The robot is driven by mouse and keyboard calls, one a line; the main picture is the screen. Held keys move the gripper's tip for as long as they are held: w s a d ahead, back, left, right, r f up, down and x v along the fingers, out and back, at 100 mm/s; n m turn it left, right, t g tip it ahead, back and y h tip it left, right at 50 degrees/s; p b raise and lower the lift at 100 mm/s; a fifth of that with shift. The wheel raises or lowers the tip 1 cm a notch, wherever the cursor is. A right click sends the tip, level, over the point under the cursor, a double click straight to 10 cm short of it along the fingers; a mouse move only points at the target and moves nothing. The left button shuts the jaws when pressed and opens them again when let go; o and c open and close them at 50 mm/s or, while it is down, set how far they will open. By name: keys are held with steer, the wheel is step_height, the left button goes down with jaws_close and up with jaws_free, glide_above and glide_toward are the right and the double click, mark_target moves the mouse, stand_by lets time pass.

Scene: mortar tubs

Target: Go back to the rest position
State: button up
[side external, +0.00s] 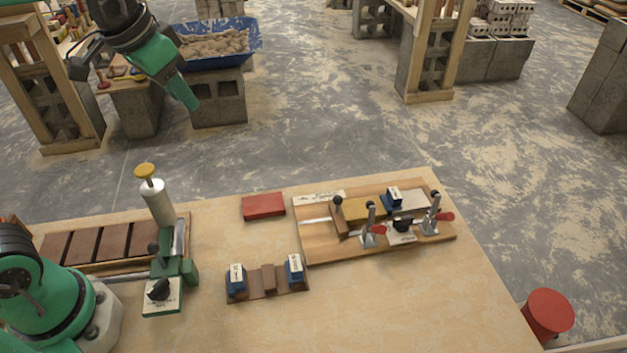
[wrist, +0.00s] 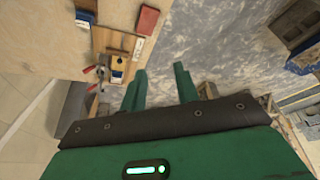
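My gripper (side external: 186,98) is raised at the upper left of the side external view, beyond the bench's far edge and well above it. In the wrist view, its two green fingers (wrist: 160,72) are apart with nothing between them. The wooden clamping board (side external: 318,250) lies on the bench with a yellow block (side external: 365,210), a labelled blue block (side external: 391,200) and red-handled clamps on it. The board also shows in the wrist view (wrist: 104,38), apart from my gripper.
A red block (side external: 263,205) lies left of the board. A small brown holder (side external: 268,278) carries two labelled blue blocks. A silver cylinder with a yellow knob (side external: 156,196) stands by a rack of brown bricks (side external: 112,240). A blue tub (side external: 250,42) of mortar sits behind my gripper.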

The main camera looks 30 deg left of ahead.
steer(key=s+a+f+n+t, duration=0.1)
steer(key=s+a+f+n, duration=0.1)
steer(key=s+a+f, duration=0.3)
steer(key=s, duration=0.4)
steer(key=shift+s+f+y, duration=0.15)
steer(key=shift+s+y, duration=0.15)
steer(key=shift+s, duration=0.1)
steer(key=shift+c, duration=0.2)
